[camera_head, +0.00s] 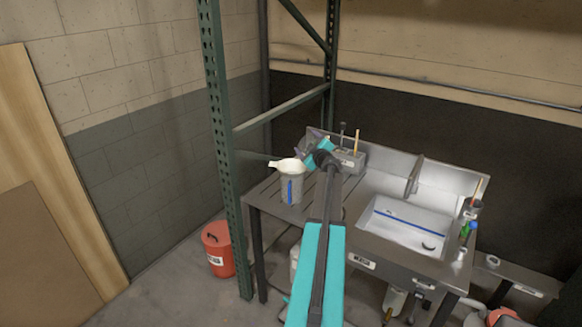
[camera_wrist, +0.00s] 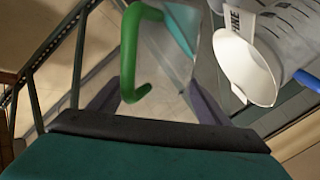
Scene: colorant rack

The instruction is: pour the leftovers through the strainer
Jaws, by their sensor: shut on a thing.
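My gripper (camera_head: 306,150) is over the drainboard at the left of the sink unit. In the wrist view its dark fingers (camera_wrist: 157,90) are shut on a green handle (camera_wrist: 128,50). The handle seems to belong to a clear vessel; its body and contents cannot be made out. A white cone-shaped strainer (camera_head: 286,165) sits at the top of a grey container (camera_head: 290,188) with a blue stripe, just left of my gripper. In the wrist view the strainer (camera_wrist: 243,68) is at the upper right, beside the graduated container (camera_wrist: 290,28) with its blue handle.
The sink basin (camera_head: 408,228) is to the right, with a faucet (camera_head: 415,175) and bottles (camera_head: 468,232) at its right edge. A grey holder with upright tools (camera_head: 350,157) stands behind. A green rack post (camera_head: 228,170) rises at the left. A red bucket (camera_head: 218,250) is on the floor.

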